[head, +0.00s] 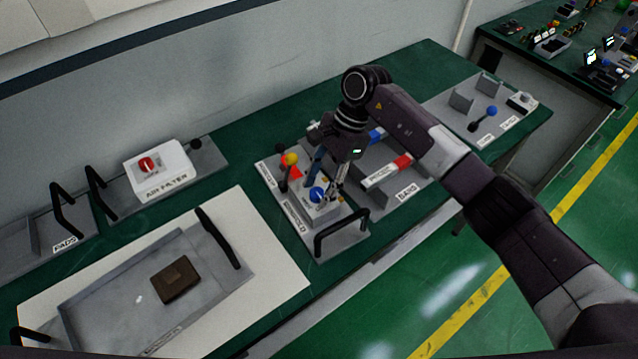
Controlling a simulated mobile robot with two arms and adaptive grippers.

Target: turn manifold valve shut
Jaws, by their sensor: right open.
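The manifold module (334,243) is a grey plate with a black handle, lying on the green bench. It carries a blue knob (317,194) on a light block and, behind it, a yellow ball (290,159) on a dark lever beside a red part. Labels stand along its left edge. My right gripper (328,190) points down over this module, open, with its fingers close around or just behind the blue knob. I cannot tell whether they touch it. The gripper body hides the back right of the module. My left gripper is out of view.
An air filter box with a red knob (147,164) stands at the back left. A grey tray (215,275) with a brown block (175,279) lies on a white board at the front left. A plate with a blue-ball lever (491,111) is at the right. Black handles stick up nearby.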

